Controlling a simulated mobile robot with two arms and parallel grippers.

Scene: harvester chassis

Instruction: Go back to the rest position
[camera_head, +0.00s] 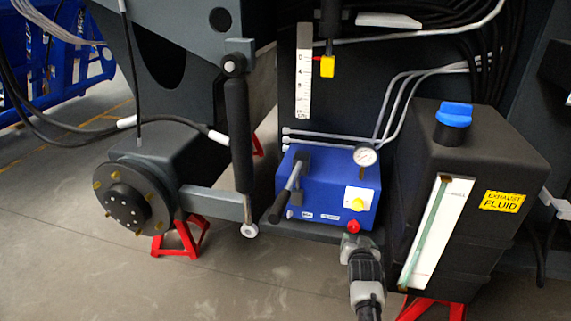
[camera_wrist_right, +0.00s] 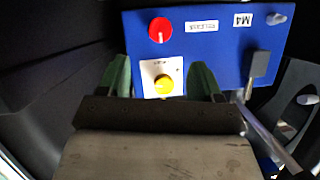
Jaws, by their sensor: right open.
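My right gripper (camera_head: 357,240) is at the bottom centre of the head view, just in front of and below a blue box (camera_head: 320,217). In the right wrist view, its two green fingers (camera_wrist_right: 160,72) are spread apart. A yellow knob (camera_wrist_right: 164,86) on a white plate shows between them, with nothing gripped. I cannot tell how far the fingertips are from the box face. The same yellow knob also shows in the head view (camera_head: 358,204). My left gripper is not in view.
A red knob (camera_head: 353,227) and a black-handled lever (camera_head: 288,190) are on the blue box. A gauge (camera_head: 365,155) stands above it. A black exhaust fluid tank (camera_head: 480,160) is close on the right. A wheel hub (camera_head: 127,200) and red stand (camera_head: 181,240) are left. The floor (camera_head: 250,285) is clear at front left.

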